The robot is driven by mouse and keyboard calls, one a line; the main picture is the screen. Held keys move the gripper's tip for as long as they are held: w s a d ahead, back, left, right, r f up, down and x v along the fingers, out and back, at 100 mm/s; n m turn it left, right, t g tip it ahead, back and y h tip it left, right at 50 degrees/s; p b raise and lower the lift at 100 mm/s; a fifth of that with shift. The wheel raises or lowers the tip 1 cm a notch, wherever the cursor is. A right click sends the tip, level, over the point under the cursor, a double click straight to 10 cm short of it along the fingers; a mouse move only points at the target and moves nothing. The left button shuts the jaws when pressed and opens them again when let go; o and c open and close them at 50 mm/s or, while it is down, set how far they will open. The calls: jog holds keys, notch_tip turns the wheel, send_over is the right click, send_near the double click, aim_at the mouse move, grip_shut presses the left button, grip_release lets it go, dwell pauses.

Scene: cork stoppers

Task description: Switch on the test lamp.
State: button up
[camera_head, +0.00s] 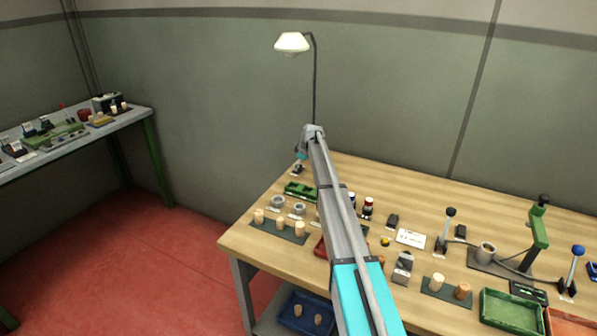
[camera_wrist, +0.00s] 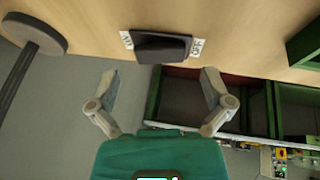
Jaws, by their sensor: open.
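The test lamp (camera_head: 292,43) stands at the back left of the bench, with a pale shade on a thin dark post; I cannot tell whether it is lit. A dark switch (camera_wrist: 162,47) lies on the wooden top in the wrist view, between an ON label at left and an OFF label at right. Its setting is unclear. The switch also shows small in the head view (camera_head: 297,169). My gripper (camera_wrist: 162,73) is open and empty, its fingertips apart, one to each side below the switch in the picture. In the head view, my arm hides much of the gripper.
A grey round base with a dark post (camera_wrist: 36,33) is left of the switch. A green tray (camera_head: 300,191) lies in front of the switch. Stoppers on a dark mat (camera_head: 279,232) and lever devices (camera_head: 447,229) stand on the bench. The bench's edge is close to the switch.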

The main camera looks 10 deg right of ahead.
jog(key=shift+b+x, duration=0.65)
jog(key=shift+x, duration=0.35)
jog(key=c, duration=1.1)
jog(key=shift+o, duration=0.2)
jog(key=shift+w+d+g+y, duration=0.15)
jog(key=shift+w+g+y, duration=0.15)
jog(key=shift+g+y, duration=0.4)
jog(key=shift+w+d+m+g+y, duration=0.1)
jog(key=shift+d+m+g+y, duration=0.05)
jog(key=shift+m+g+y, duration=0.45)
jog(key=shift+g, duration=0.4)
